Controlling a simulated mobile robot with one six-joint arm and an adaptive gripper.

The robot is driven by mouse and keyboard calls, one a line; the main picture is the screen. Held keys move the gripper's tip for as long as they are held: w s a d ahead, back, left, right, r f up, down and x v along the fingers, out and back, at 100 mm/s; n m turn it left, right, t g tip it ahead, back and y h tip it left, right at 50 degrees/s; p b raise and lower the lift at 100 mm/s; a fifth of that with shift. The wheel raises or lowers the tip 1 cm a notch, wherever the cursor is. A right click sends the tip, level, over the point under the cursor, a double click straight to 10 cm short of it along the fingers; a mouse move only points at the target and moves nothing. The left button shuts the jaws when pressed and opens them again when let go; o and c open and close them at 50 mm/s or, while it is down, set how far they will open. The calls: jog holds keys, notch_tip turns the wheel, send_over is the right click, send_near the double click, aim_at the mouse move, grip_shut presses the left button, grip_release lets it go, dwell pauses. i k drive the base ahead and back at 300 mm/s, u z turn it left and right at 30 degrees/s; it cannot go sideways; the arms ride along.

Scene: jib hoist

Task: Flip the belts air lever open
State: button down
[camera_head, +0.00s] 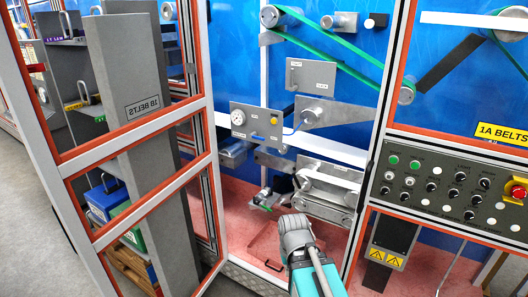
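Inside the cabinet, a small fitting with a green-tipped handle (266,207) sits low over the red floor. It is small in the picture, and I cannot tell surely whether it is the belts air lever or how it is set. A grey panel (255,122) with a round gauge and a yellow button is above it. My teal and grey arm reaches in from the bottom, its grey end just right of and below the green-tipped handle. My gripper's fingers do not show; the arm's own end hides what is beyond it.
The frame post (380,120) and control panel (447,192) with a red stop button bound the opening at right. Belt rollers (330,185) sit close above my arm. The red cabinet floor (238,205) looks mostly clear.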

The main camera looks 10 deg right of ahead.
aim_at(253, 134)
jog(key=k, duration=0.2)
jog(key=u, duration=0.35)
jog(key=i, duration=1.4)
jog(key=z, duration=0.5)
